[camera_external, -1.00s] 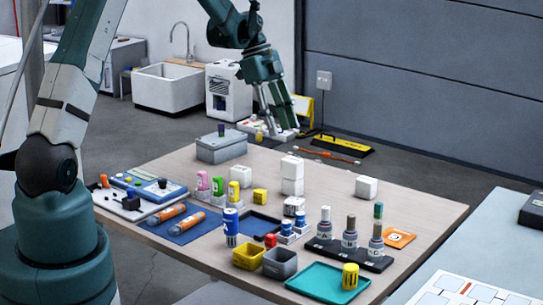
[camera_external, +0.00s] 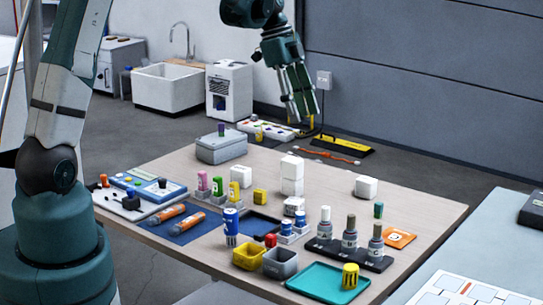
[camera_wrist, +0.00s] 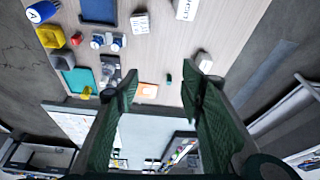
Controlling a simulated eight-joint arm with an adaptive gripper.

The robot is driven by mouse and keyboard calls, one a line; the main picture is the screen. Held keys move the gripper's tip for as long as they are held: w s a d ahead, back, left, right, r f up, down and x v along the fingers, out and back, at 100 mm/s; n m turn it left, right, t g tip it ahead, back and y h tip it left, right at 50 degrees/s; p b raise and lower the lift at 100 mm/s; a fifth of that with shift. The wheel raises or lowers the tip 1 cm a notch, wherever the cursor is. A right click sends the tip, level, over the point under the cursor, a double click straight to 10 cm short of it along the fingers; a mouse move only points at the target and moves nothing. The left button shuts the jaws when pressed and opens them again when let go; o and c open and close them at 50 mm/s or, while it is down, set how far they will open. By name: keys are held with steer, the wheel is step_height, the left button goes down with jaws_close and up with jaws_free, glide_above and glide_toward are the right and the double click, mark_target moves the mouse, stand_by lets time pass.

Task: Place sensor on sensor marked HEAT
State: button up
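My gripper (camera_external: 305,108) is raised beyond the far side of the table, above it and away from all objects. In the wrist view its two green fingers are spread wide with nothing between them (camera_wrist: 158,88). White blocks that look like the sensors stand on the table: two stacked (camera_external: 291,175) near the middle, and a single one (camera_external: 367,187) to their right. The single block also shows in the wrist view (camera_wrist: 203,62). A white block at the wrist view's top edge (camera_wrist: 187,8) bears partly cut-off lettering. I cannot read HEAT on any block.
A teal tray (camera_external: 315,283), yellow bin (camera_external: 249,257) and grey box (camera_external: 222,148) are also on the table.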

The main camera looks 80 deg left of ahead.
steer(key=s+d+r+n+y, duration=0.1)
steer(key=d+r, duration=0.3)
steer(key=d, duration=0.6)
steer(key=d+r+n+t, duration=0.1)
steer(key=d+r, duration=0.4)
steer(key=d, duration=0.4)
steer(key=s+d+r+n+y, duration=0.15)
steer(key=d+r, duration=0.25)
steer(key=d, duration=0.6)
steer(key=s+d+n+t, duration=0.1)
steer(key=s+d+n, duration=0.1)
steer(key=s+d, duration=0.6)
steer(key=s+d+n+t, duration=0.2)
steer(key=s+d, duration=0.6)
steer(key=d, duration=0.6)
steer(key=shift+d, duration=0.2)
